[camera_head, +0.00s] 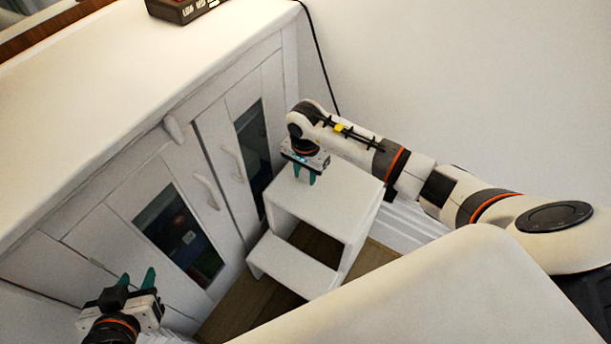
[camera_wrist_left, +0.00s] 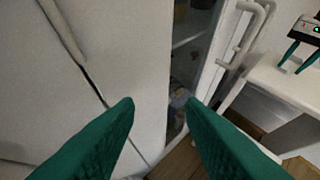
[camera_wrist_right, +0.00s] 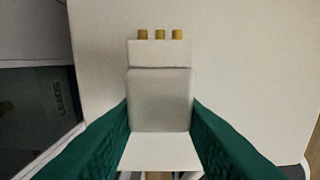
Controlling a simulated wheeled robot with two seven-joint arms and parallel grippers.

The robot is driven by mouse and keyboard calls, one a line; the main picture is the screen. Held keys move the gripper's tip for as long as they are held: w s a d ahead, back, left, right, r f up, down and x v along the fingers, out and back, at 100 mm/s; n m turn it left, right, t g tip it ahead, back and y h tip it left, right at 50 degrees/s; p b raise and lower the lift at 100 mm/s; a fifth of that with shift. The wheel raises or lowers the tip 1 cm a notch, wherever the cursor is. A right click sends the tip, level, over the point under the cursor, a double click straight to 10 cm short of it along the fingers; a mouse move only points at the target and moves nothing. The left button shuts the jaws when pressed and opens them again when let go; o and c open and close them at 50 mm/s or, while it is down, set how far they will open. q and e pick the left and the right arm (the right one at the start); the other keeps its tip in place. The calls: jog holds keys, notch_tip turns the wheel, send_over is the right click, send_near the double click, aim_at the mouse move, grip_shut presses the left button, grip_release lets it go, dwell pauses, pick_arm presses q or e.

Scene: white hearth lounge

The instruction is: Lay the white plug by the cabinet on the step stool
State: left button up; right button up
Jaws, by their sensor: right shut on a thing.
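The white plug (camera_wrist_right: 160,98) with several gold pins is between the green fingers of my right gripper (camera_wrist_right: 160,118) in the right wrist view. In the head view my right gripper (camera_head: 304,175) points down just above the far left part of the white step stool's top (camera_head: 335,205); the plug cannot be made out there. The stool top (camera_wrist_right: 245,60) fills much of the right wrist view behind the plug. Whether the plug touches it, I cannot tell. My left gripper (camera_head: 138,279) is open and empty before the cabinet, away from the stool.
The white cabinet (camera_head: 110,150) with glass doors and handles stands close along the left of the stool. The stool's lower step (camera_head: 292,263) is bare. A pale rounded surface (camera_head: 450,290) fills the front right. A dark clock-like box (camera_head: 180,8) sits on the cabinet.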

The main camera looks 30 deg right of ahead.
aim_at(305, 172)
pick_arm(q)
jog(key=shift+w+d+r+t, duration=0.15)
jog(key=shift+w+r+t, duration=0.25)
jog(key=shift+r, duration=0.05)
pick_arm(e)
jog(key=shift+f, duration=0.5)
jog(key=shift+f, duration=0.15)
jog(key=o, duration=1)
pick_arm(q)
jog(key=shift+w+d+r+t+h, duration=0.2)
jog(key=shift+w+r+t+h, duration=0.1)
jog(key=shift+r, duration=0.05)
pick_arm(e)
notch_tip(305, 172, up, 6)
jog(key=shift+w+f+p, duration=0.1)
jog(key=shift+f+p, duration=0.15)
jog(key=shift+p, duration=0.45)
pick_arm(q)
jog(key=s+a+f+g+y, duration=0.1)
jog(key=s+a+f+g, duration=0.1)
jog(key=s+f+g, duration=0.1)
jog(key=s+a+f+g+y+p, duration=0.1)
jog(key=s+a+f+g, duration=0.1)
jog(key=s+g, duration=0.3)
jog(key=s+f, duration=0.1)
jog(key=s, duration=0.2)
jog(key=shift+s, duration=0.15)
pick_arm(e)
notch_tip(305, 172, up, 7)
jog(key=shift+f, duration=0.1)
